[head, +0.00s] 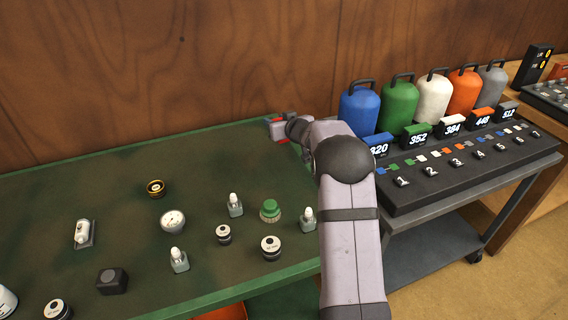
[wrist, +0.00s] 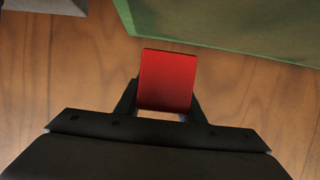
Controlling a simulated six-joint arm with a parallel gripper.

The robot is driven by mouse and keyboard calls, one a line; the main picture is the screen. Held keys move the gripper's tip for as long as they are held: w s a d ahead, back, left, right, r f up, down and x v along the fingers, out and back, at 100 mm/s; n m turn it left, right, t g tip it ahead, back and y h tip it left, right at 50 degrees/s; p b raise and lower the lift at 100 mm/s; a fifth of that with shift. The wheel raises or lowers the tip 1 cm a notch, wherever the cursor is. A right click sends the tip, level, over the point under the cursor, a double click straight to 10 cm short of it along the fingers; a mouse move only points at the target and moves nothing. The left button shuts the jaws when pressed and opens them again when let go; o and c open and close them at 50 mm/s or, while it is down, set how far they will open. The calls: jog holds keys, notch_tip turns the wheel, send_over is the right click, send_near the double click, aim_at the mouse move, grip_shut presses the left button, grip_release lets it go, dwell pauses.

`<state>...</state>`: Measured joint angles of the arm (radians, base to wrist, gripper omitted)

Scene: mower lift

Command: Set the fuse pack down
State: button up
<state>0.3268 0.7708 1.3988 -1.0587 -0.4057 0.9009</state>
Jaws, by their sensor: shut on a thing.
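The fuse pack (wrist: 167,80) shows in the wrist view as a plain red block. My gripper (wrist: 163,98) is shut on it, with a black finger on each side. In the head view my gripper (head: 281,129) is at the far right corner of the green bench (head: 110,165), close to the wooden wall. Only small red bits show there, and my wrist and forearm hide part of that corner. In the wrist view the block is seen over a wood-grain surface, beside the green edge. I cannot tell its height.
Gauges, knobs and small fittings, such as a white dial (head: 172,222) and a green knob (head: 270,210), stand on the bench. To the right, a cart carries a numbered black panel (head: 470,165) and several coloured canisters (head: 397,104). The bench's far left is clear.

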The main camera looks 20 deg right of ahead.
aim_at(280, 154)
jog(key=shift+h, duration=0.4)
jog(key=shift+d+f+b, duration=0.15)
jog(key=shift+f+b, duration=0.35)
jog(key=shift+f, duration=1.25)
jog(key=shift+d+f+b, duration=0.2)
jog(key=shift+f+b, duration=0.25)
jog(key=shift+f, duration=1.35)
jog(key=shift+d+f+b, duration=0.15)
jog(key=shift+f+b, duration=0.35)
jog(key=shift+f, duration=1.25)
jog(key=shift+f, duration=0.2)
jog(key=o, duration=1)
jog(key=shift+o, duration=0.2)
jog(key=shift+r, duration=0.1)
